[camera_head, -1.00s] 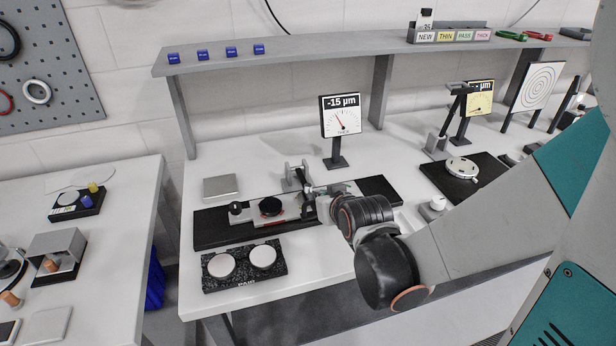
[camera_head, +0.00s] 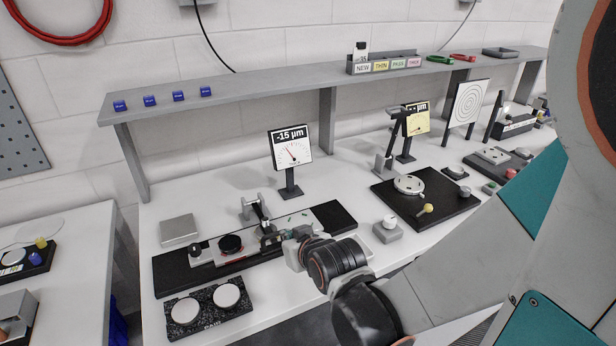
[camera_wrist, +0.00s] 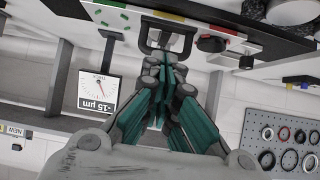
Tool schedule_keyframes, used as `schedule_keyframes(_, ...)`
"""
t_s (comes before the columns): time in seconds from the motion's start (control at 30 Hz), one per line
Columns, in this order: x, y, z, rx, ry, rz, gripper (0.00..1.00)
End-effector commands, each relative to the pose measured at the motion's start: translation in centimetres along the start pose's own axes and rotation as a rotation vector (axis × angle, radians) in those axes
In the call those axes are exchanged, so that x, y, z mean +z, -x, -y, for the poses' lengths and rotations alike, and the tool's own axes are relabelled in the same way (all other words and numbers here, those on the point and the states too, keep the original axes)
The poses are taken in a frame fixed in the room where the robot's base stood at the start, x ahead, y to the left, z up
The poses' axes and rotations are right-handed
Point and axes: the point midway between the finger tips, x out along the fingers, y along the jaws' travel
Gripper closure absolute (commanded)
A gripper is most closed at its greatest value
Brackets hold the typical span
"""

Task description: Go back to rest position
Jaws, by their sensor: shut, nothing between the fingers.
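My gripper (camera_wrist: 165,85) is shut and empty, its teal-padded fingers together in the wrist view. In the head view my gripper (camera_head: 272,238) is low over the black measuring fixture (camera_head: 340,217), beside the metal bracket (camera_head: 252,207) on it. A black round knob (camera_head: 230,243) sits on the fixture to its left. The dial display (camera_head: 291,150) behind reads -15 µm and also shows in the wrist view (camera_wrist: 99,92). Whether the fingers touch the bracket cannot be told.
A granite block with two white discs (camera_head: 207,308) lies in front of the fixture. A white button box (camera_head: 388,230) and a black plate with a round part (camera_head: 425,200) stand to the right. A shelf (camera_head: 240,95) runs above the bench.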

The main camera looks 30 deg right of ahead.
Motion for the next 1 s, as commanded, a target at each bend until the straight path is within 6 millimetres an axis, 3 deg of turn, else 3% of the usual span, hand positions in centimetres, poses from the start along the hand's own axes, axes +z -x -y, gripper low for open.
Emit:
schedule_keyframes(0.03,0.7,1.0,0.0,-0.001,0.000,0.000,1.00)
schedule_keyframes(0.23,2.1,2.4,0.0,-0.001,0.000,0.000,1.00)
schedule_keyframes(0.57,1.7,3.7,0.2,-0.003,0.005,0.074,1.00)
schedule_keyframes(0.77,1.1,6.1,0.4,-0.005,0.009,0.161,1.00)
schedule_keyframes(1.0,1.0,10.6,0.6,-0.004,0.015,0.262,1.00)
